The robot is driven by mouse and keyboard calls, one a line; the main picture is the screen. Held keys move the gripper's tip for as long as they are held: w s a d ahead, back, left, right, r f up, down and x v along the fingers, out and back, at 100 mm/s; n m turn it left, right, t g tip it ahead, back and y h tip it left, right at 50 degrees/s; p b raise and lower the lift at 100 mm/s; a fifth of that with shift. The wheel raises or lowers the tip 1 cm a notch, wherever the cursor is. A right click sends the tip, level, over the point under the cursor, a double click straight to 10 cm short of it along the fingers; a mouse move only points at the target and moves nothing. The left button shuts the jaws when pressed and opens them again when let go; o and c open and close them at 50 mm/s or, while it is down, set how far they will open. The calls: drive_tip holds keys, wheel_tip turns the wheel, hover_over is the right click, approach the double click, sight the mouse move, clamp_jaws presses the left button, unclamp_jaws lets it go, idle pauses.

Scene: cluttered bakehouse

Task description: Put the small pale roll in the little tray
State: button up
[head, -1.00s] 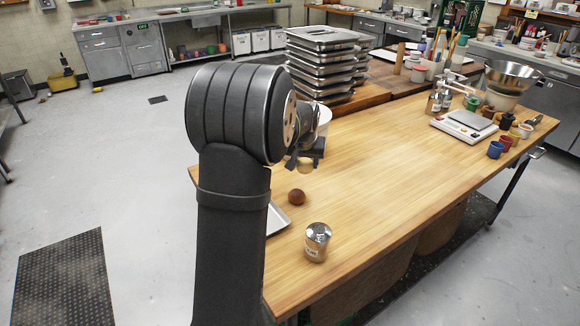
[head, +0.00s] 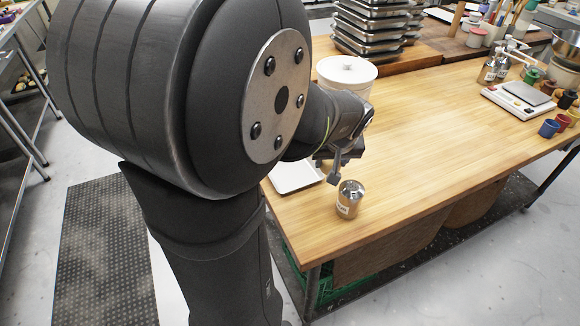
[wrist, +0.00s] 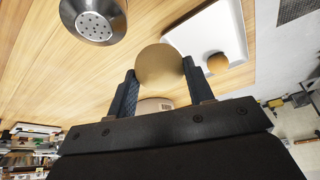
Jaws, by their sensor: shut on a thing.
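My gripper (wrist: 158,82) is shut on a round tan roll (wrist: 160,64), held between its two fingertips. The little tray (wrist: 222,32) is pale and shallow and lies beyond the roll, to its right in the wrist view. In the head view the tray (head: 295,178) lies at the table's front left corner, partly hidden by my arm.
A metal shaker (head: 350,198) stands close to my gripper and shows at upper left in the wrist view (wrist: 95,22). Stacked metal trays (head: 372,25) and a scale (head: 520,98) are farther back. Mid-table is clear.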

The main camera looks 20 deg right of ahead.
drive_tip(key=w+a+f, duration=0.1)
drive_tip(key=w+f, duration=0.1)
drive_tip(key=w, duration=0.1)
drive_tip(key=w+a+f, duration=0.2)
drive_tip(key=w, duration=0.1)
drive_tip(key=w+a+f, duration=0.2)
drive_tip(key=w+f, duration=0.1)
drive_tip(key=w, duration=0.1)
drive_tip(key=shift+f, duration=1.85)
drive_tip(key=shift+f, duration=0.1)
drive_tip(key=o, duration=0.8)
drive_tip(key=shift+c, duration=0.2)
drive_tip(key=shift+d, duration=0.1)
drive_tip(key=v, duration=1.2)
